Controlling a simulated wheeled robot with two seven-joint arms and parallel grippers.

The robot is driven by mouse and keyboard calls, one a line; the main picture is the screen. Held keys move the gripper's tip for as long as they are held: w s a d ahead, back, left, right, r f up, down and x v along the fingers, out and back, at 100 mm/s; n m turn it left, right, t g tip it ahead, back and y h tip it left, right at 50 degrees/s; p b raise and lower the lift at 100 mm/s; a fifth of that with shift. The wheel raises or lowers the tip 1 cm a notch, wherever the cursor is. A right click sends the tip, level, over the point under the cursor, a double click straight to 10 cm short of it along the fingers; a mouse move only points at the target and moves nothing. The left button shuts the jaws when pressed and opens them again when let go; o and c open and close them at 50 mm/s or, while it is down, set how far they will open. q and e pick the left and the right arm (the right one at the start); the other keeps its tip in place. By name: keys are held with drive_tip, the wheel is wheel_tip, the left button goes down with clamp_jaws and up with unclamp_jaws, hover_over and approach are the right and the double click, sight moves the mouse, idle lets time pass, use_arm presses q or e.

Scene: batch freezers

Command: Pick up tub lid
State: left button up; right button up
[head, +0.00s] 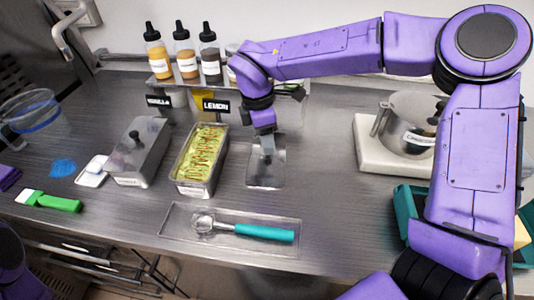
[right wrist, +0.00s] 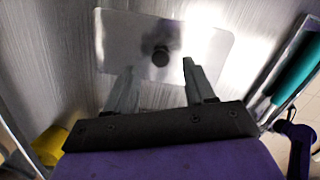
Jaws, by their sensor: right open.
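The tub lid (head: 264,180) is a flat, shiny metal plate lying on the steel counter, right of an open tub (head: 201,187) of yellow-green gelato with red streaks. In the right wrist view the lid (right wrist: 120,42) has a round black knob (right wrist: 160,57) at its middle. My right gripper (head: 266,152) points down over the lid and hides part of it. In the right wrist view its two fingers (right wrist: 157,72) are apart, one on each side of the knob's line, with nothing between them. I cannot tell the exact height above the knob. My left gripper does not show.
A covered tub (head: 138,158) stands left of the open one. A clear tray (head: 175,222) with a teal-handled scoop (head: 265,232) lies in front. Sauce bottles (head: 185,52) stand behind on a shelf. A white scale (head: 372,150) with a pot and a teal bin (head: 403,205) are at right.

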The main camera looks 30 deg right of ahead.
sight(266, 172)
drive_tip(key=f, duration=0.3)
drive_tip(key=shift+s+d+f, duration=0.15)
drive_tip(key=shift+d+f, duration=0.05)
drive_tip(key=shift+d, duration=0.05)
clamp_jaws()
